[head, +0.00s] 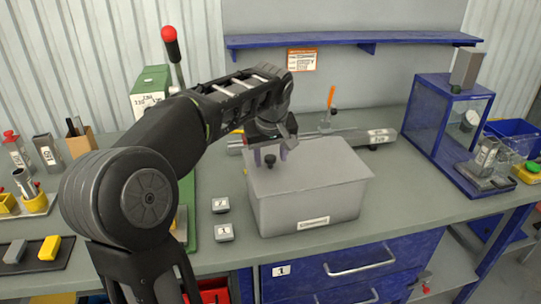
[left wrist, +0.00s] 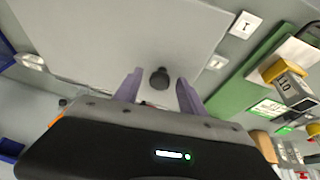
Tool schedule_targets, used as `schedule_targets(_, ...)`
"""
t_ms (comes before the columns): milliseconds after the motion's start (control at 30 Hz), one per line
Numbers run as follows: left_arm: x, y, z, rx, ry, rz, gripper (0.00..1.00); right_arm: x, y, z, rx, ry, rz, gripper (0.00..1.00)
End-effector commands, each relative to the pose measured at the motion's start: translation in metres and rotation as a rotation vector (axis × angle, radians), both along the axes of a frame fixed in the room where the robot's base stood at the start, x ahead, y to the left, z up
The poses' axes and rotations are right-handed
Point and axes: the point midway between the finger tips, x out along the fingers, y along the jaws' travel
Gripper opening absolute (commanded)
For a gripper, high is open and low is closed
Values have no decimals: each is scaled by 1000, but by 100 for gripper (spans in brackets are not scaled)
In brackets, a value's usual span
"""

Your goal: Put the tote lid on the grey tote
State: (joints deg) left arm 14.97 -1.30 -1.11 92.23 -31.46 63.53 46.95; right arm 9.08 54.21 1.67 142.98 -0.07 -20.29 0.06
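The grey tote (head: 312,211) stands on the bench with a label on its front. The tote lid (head: 325,168), a flat grey plate with a dark knob (head: 270,160), lies over the tote's top and appears level. In the left wrist view the lid (left wrist: 110,45) fills the upper left and the knob (left wrist: 159,77) shows clearly. My left gripper (head: 270,154) is above the lid's left part. Its two lilac fingers, also in the left wrist view (left wrist: 158,88), are open on either side of the knob with gaps. My right gripper is not in view.
A long grey bar (head: 350,137) lies behind the tote. Two small labelled blocks (head: 222,205) sit to its left. A blue-framed enclosure (head: 440,120) stands at right, and a blue shelf (head: 350,40) hangs above. The bench is clear just right of the tote.

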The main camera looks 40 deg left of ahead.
Motion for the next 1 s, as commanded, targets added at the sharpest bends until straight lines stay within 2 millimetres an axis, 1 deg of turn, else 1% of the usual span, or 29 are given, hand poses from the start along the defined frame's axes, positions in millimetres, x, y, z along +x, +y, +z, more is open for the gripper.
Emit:
schedule_targets(233,0,0,-1,0,3,0,53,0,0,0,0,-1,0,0)
schedule_targets(367,-1,-1,2,0,1,0,53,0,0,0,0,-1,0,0)
schedule_targets(467,-3,-3,10,1,-1,-1,53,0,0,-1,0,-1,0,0)
schedule_targets(800,-18,-17,59,1,-2,-1,53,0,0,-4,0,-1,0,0)
schedule_targets(900,-21,-20,68,1,-1,-1,53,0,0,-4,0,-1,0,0)
schedule_targets(1000,-22,-21,71,0,0,-1,53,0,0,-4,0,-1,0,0)
